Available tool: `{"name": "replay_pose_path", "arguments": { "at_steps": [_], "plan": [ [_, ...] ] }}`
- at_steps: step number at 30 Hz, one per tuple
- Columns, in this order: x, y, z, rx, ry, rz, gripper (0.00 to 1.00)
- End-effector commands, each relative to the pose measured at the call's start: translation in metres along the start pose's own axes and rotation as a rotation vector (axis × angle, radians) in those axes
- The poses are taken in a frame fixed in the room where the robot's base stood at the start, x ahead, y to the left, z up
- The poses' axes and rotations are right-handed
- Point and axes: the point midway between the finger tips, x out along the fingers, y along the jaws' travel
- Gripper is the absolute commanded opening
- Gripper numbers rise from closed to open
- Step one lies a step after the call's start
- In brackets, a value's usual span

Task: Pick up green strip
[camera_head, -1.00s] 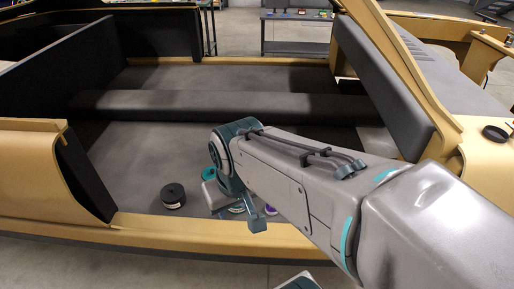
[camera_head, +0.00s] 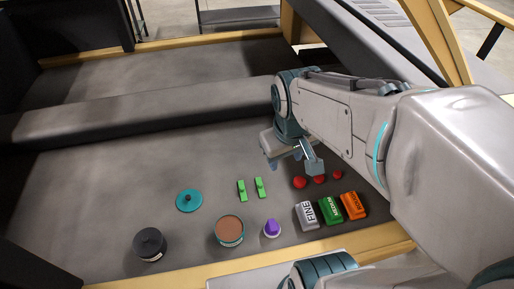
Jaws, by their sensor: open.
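Two small green strips lie side by side on the grey floor of the car shell: a left green strip (camera_head: 241,190) and a right green strip (camera_head: 260,187). Both show in full, with a gap between them. My gripper (camera_head: 286,160) is open and empty, above the floor, just beyond and to the right of the strips in the picture. Its jaws point down, and my arm partly hides them.
Nearby lie a teal disc (camera_head: 188,201), a black round container (camera_head: 150,244), a brown-topped tin (camera_head: 229,231), a purple-capped item (camera_head: 272,229), several red balls (camera_head: 299,182), and grey (camera_head: 307,215), green (camera_head: 330,210) and orange blocks (camera_head: 353,205). A raised bar (camera_head: 150,118) crosses behind; a yellow sill (camera_head: 230,271) runs in front.

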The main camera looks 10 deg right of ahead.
Motion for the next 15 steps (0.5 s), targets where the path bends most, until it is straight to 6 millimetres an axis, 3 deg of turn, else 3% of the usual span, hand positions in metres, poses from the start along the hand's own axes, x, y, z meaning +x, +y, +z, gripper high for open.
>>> {"name": "replay_pose_path", "arguments": {
  "at_steps": [1,8,15],
  "plan": [
    [0.016,0.004,-0.009,-0.066,-0.026,0.008,0.45],
    [0.075,0.02,-0.055,-0.431,-0.11,0.006,0.45],
    [0.151,0.028,-0.097,-0.817,-0.155,-0.071,0.45]
  ]
}}
